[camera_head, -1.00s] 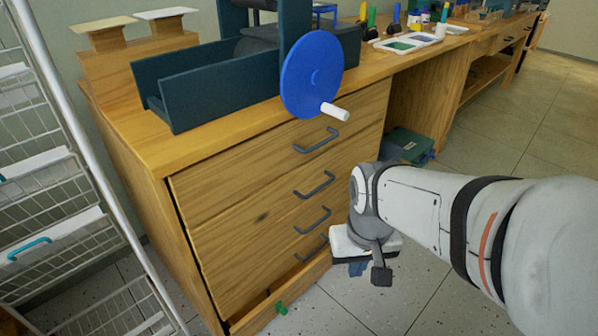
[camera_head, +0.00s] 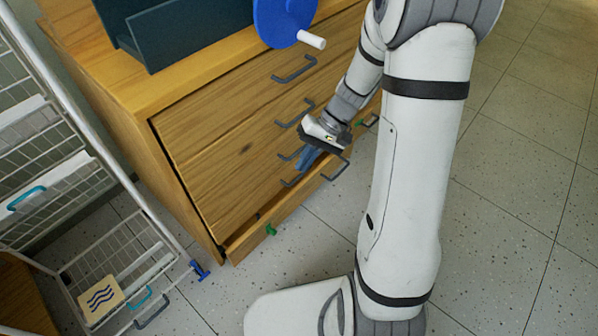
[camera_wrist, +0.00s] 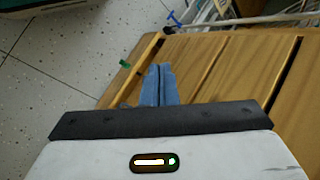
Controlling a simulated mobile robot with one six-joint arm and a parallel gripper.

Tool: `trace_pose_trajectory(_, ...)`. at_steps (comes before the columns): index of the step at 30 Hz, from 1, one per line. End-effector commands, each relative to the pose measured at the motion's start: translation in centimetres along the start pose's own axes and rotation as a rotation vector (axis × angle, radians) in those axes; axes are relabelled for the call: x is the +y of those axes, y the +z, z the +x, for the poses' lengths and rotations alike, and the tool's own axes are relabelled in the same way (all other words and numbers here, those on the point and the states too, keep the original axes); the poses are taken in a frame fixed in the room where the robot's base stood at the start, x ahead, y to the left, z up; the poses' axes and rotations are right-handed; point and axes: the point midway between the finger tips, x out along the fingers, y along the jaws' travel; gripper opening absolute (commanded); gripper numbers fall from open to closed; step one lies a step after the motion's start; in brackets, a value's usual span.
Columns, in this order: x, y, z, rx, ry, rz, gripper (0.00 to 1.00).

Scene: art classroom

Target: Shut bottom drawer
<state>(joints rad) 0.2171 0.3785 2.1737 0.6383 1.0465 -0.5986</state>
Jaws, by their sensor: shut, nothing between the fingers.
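The bottom drawer (camera_head: 247,237) of the wooden cabinet stands pulled out a little, with a narrow gap behind its front. Green pegs (camera_head: 271,230) show on its front, and a dark handle (camera_head: 338,170) sits near its middle. In the wrist view, the drawer's front board (camera_wrist: 143,64) lies left of the fingers. My gripper (camera_head: 307,158) has blue fingers, shut and empty, in front of the cabinet's lower drawers. The closed fingers (camera_wrist: 158,85) appear close to the drawer's top edge, but I cannot tell whether they touch it.
The closed upper drawers (camera_head: 220,125) carry dark protruding handles. A blue wheel (camera_head: 280,22) with a white crank overhangs the cabinet top. A white wire rack (camera_head: 75,200) with baskets stands at left. Speckled floor (camera_head: 510,230) is open at right.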

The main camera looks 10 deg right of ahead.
Motion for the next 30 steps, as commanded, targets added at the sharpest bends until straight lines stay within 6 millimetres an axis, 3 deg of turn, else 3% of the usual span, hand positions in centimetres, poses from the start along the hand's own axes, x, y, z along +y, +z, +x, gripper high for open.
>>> trace_pose_trajectory(8,4.1,-7.4,3.0,0.056,-0.323,0.073,0.00)
trace_pose_trajectory(18,13.1,-14.0,8.9,0.307,-0.627,0.172,0.00)
trace_pose_trajectory(24,19.7,-15.4,13.7,0.521,-0.726,0.252,0.00)
trace_pose_trajectory(30,25.8,-14.8,18.8,0.735,-0.747,0.333,0.00)
